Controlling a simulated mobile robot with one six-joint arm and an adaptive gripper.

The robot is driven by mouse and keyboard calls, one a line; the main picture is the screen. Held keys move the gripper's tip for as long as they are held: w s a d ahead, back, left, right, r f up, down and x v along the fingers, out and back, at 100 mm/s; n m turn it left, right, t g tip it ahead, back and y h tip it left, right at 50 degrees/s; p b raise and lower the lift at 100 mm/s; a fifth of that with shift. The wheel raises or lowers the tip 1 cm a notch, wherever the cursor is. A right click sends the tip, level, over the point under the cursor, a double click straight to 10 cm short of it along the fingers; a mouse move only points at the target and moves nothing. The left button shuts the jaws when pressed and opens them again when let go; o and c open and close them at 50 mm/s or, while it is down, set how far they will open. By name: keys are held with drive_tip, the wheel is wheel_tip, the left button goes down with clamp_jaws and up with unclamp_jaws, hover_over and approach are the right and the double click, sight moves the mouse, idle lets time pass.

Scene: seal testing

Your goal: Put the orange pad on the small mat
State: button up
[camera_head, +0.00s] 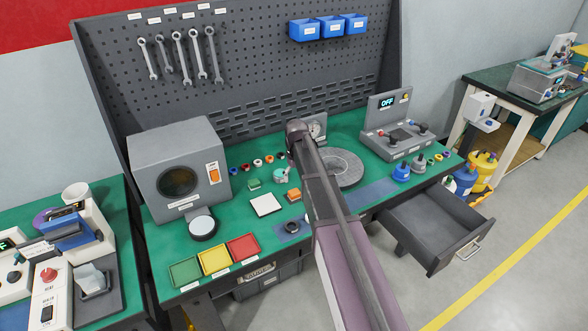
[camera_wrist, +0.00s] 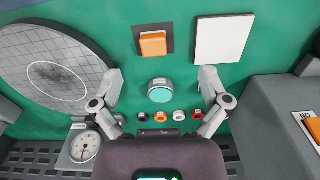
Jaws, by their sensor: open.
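The orange pad (camera_head: 294,194) lies on the green bench, right of the white square plate. In the wrist view the orange pad (camera_wrist: 153,43) rests on a small dark square mat (camera_wrist: 139,27), with the mat's edge showing around it. My gripper (camera_wrist: 160,76) is open and empty. Its fingers are spread to either side of a round teal-topped piece (camera_wrist: 160,91), and the pad is beyond the fingertips. In the head view my arm hides most of the gripper. Another dark mat (camera_head: 281,237) with a round dark piece on it lies near the bench's front edge.
The white plate (camera_wrist: 222,42) lies beside the pad. A round grey disc (camera_head: 345,166) and dial gauge (camera_wrist: 84,146) are nearby. Several small coloured rings stand in a row behind the teal piece. Green, yellow and red trays (camera_head: 243,248) line the front. An open drawer (camera_head: 432,217) juts out right.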

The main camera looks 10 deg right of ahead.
drive_tip(key=s+m, duration=0.3)
drive_tip(key=s, duration=2.1)
drive_tip(key=shift+s, duration=0.3)
